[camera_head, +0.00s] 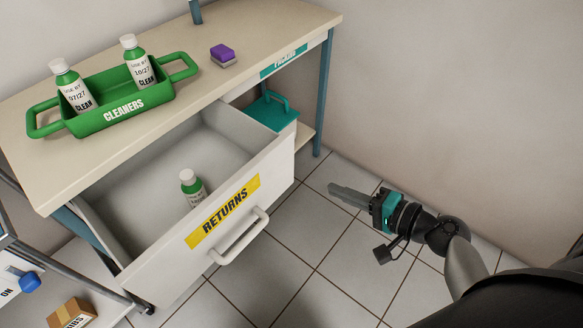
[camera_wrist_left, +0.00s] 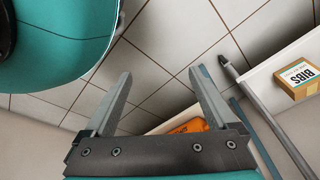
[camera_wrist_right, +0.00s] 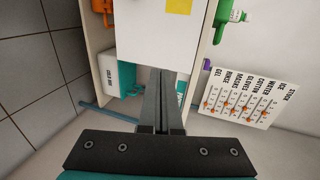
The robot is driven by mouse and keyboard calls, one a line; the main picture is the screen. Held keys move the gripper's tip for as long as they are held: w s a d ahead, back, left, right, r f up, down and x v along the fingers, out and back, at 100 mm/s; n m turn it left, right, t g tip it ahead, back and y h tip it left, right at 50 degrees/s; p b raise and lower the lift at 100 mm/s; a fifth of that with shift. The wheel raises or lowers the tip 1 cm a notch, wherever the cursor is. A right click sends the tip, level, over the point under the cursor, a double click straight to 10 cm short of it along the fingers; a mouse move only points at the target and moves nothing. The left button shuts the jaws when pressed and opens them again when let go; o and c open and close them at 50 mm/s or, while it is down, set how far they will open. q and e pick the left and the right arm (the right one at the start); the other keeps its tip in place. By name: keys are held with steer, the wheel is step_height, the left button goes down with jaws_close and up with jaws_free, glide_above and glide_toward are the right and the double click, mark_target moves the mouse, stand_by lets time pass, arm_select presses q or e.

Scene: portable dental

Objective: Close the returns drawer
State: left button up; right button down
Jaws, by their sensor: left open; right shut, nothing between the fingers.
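The returns drawer (camera_head: 271,160) stands pulled out from under the bench top in the head view. Its white front has a yellow RETURNS label (camera_head: 223,211) and a white bar handle (camera_head: 240,237). A green bottle with a white cap (camera_head: 192,188) stands inside. My right gripper (camera_head: 333,189) is shut and empty, to the right of the drawer front and apart from it. In the right wrist view its closed fingers (camera_wrist_right: 158,75) show below a white panel with a yellow patch. My left gripper (camera_wrist_left: 161,74) is open and empty above the floor, seen only in its wrist view.
A teal container (camera_head: 268,112) sits on the lower shelf. A BIBS box (camera_head: 72,313) is at lower left. The tiled floor before the drawer is clear.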

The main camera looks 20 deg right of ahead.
mark_target(280, 165)
steer(key=x, duration=0.4)
steer(key=b+x, duration=0.1)
steer(key=x, duration=0.3)
steer(key=b+x, duration=0.1)
steer(key=x, duration=0.3)
steer(key=shift+w+a+r, duration=0.25)
steer(key=shift+w+r, duration=0.05)
steer(key=shift+w, duration=0.05)
arm_select(q)
steer(key=r, duration=0.1)
steer(key=w+d+r, duration=0.2)
steer(key=r, duration=0.1)
steer(key=shift+w+r, duration=0.1)
steer(key=shift+w, duration=0.05)
arm_select(e)
steer(key=shift+w+a, duration=0.2)
steer(key=shift+w, duration=0.1)
